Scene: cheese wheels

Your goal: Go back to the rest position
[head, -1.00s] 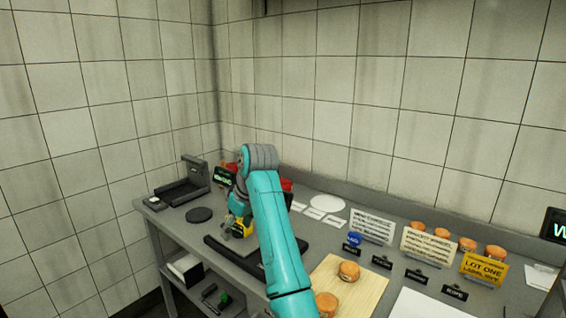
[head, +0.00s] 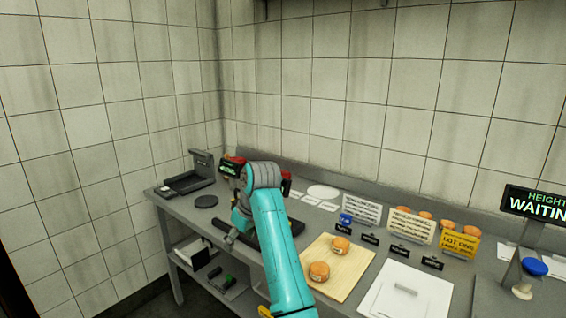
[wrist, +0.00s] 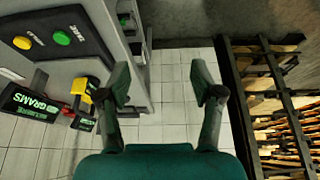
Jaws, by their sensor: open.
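My gripper (wrist: 163,85) is open in the wrist view. Its two dark fingers stand apart with nothing between them, and tiled floor shows beyond the gap. In the head view my teal arm reaches over the front of the grey bench (head: 165,207), and my gripper (head: 232,240) is partly hidden at the arm's far end, near the front edge. Two orange cheese wheels (head: 340,245) (head: 319,271) sit on a wooden board (head: 350,272) to the right of my arm.
Several more wheels (head: 447,226) stand behind the signs at the back right. A white board (head: 410,290), a height display (head: 538,204) and a blue-topped stand (head: 534,267) are at right. In the wrist view a panel with yellow and green buttons (wrist: 62,37) is at left, racks (wrist: 275,100) at right.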

